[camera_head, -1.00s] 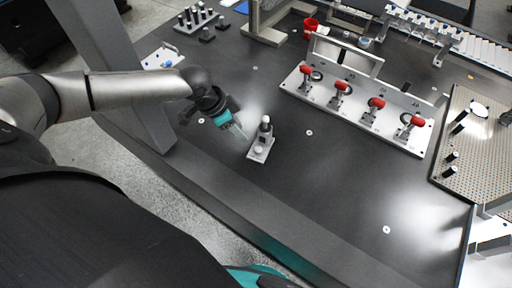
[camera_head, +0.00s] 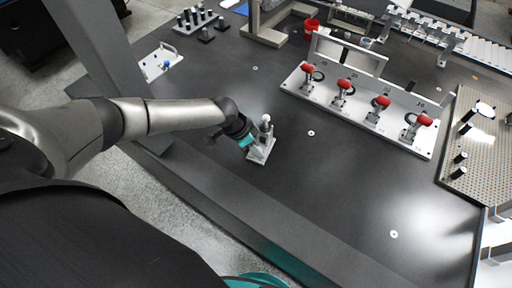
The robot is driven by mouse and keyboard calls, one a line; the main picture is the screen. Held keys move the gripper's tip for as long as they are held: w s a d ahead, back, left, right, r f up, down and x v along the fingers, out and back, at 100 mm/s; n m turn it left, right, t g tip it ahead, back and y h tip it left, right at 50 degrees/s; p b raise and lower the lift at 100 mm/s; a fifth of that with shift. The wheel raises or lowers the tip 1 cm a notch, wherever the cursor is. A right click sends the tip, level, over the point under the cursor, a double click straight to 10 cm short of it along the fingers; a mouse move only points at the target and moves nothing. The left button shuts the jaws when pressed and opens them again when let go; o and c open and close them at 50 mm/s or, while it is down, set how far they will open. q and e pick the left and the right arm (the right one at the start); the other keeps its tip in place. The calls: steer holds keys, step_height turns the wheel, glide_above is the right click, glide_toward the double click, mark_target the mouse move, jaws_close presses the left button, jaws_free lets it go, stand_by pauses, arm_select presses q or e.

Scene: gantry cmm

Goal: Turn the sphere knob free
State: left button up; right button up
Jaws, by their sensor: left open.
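A small grey stand (camera_head: 262,152) sits on the dark table, with a black post and a pale ball, the sphere knob (camera_head: 266,118), at its top. My left gripper (camera_head: 252,144), dark with teal fingers, is right beside the stand on its left side. Its fingertips overlap the stand's post in this view, so I cannot tell whether they touch it. The gripper is open. My right gripper is not in view.
A white plate with several red-handled clamps (camera_head: 358,108) stands at the back right. A perforated board (camera_head: 475,150) is at the far right. Black posts on a rack (camera_head: 198,20) and a red cup (camera_head: 311,26) are at the back. The table's front middle is clear.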

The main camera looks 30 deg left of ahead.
arm_select(q)
jaws_close()
stand_by(0.3)
steer(key=shift+s+r+n+p, duration=0.15)
steer(key=shift+n+p, duration=0.35)
steer(key=shift+p, duration=0.45)
steer(key=n+p, duration=0.1)
steer(key=n+y+p, duration=0.1)
steer(key=p, duration=0.1)
steer(key=n+t+p, duration=0.1)
steer(key=n+p, duration=0.1)
steer(key=shift+d+y, duration=0.25)
steer(key=shift+y, duration=0.05)
steer(key=shift+n+y+p, duration=0.5)
steer(key=shift+n+p, duration=0.6)
steer(key=shift+n, duration=0.1)
steer(key=shift+n+y+p, duration=0.4)
steer(key=shift+n+p, duration=0.15)
steer(key=shift+n, duration=0.65)
